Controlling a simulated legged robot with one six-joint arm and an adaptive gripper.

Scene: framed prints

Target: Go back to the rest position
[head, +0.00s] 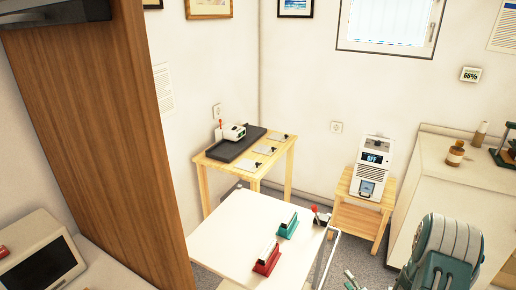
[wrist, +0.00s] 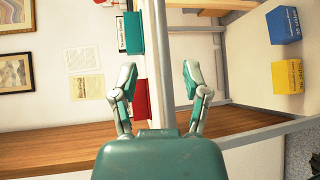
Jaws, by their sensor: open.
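My gripper (wrist: 160,74) is open in the wrist view, its two fingers spread with nothing held between them. Behind the fingers runs the pale edge of the white table (wrist: 156,40), turned sideways in this view. A green holder (wrist: 134,34) and a red holder (wrist: 141,98) are beyond the left finger, apart from the gripper as far as I can tell. In the head view, part of my green and grey arm shows at the lower right; the fingertips are not clearly visible there.
In the head view, the white table (head: 228,222) carries the green holder (head: 288,226) and red holder (head: 265,262). A wooden panel (head: 110,110) stands at left. A wooden stand (head: 358,212) bears a white device (head: 370,167). Blue (wrist: 283,25) and yellow (wrist: 287,77) boxes show in the wrist view.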

